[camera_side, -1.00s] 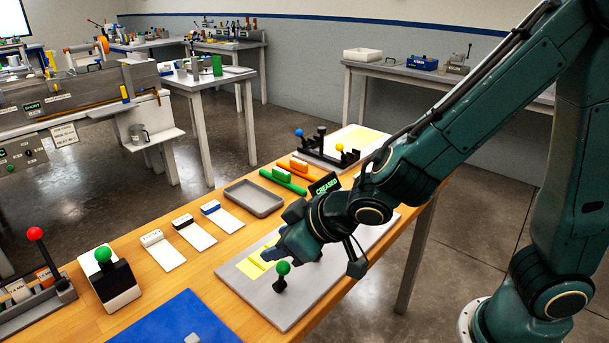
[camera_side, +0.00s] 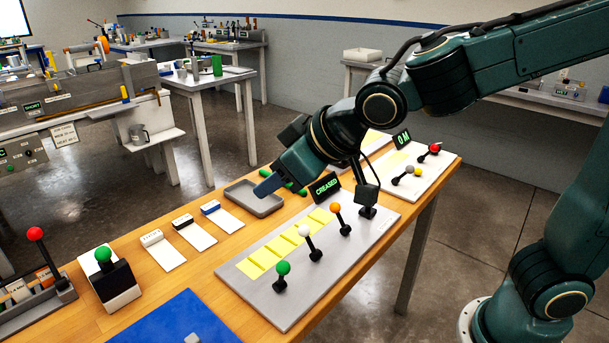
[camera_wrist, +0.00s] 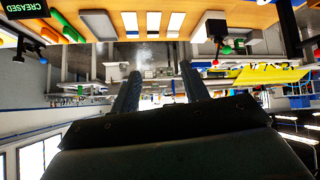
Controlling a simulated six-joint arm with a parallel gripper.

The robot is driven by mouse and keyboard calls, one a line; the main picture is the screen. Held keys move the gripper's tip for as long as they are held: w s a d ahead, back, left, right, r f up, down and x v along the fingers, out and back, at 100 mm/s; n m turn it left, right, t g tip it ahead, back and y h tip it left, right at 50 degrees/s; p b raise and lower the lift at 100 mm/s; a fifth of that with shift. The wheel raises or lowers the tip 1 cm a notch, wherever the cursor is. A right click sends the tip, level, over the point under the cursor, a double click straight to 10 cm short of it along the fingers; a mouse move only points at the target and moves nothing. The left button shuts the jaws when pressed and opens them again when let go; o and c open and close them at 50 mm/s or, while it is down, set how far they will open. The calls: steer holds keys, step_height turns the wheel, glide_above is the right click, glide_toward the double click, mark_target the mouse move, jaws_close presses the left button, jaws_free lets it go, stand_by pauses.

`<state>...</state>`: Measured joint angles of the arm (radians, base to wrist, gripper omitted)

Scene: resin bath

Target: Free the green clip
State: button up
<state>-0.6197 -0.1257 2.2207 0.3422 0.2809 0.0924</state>
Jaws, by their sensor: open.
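My gripper (camera_side: 265,187) is open and hangs in the air over the far side of the wooden table, near the grey tray. In the wrist view its two fingers (camera_wrist: 160,75) are apart with nothing between them. A long green piece (camera_side: 302,191), likely the green clip, lies behind my gripper and is mostly hidden by it. A grey board (camera_side: 300,317) carries yellow pads and levers with green (camera_side: 283,268), white, orange and dark knobs.
A small sign (camera_side: 326,187) reads CREASED. The grey tray (camera_side: 240,190) looks empty. White cards (camera_side: 201,234) lie left of the board, with a green-knobbed block (camera_side: 103,255) and a blue mat (camera_side: 180,318) nearer. Another lever board (camera_side: 428,178) stands at the far right.

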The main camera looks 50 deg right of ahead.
steer(key=shift+r, duration=0.25)
steer(key=c, duration=0.6)
steer(key=shift+w+f, duration=0.15)
steer(key=c, duration=0.4)
steer(key=shift+w+a+f+g, duration=0.15)
steer(key=shift+w+a+g, duration=0.05)
steer(key=shift+g, duration=0.1)
steer(key=w+d+f+m+g, duration=0.2)
steer(key=w+f+m+g, duration=0.3)
steer(key=g, duration=0.4)
steer(key=shift+w+f+h, duration=0.35)
steer(key=shift+w+h, duration=0.05)
steer(key=shift+w, duration=0.4)
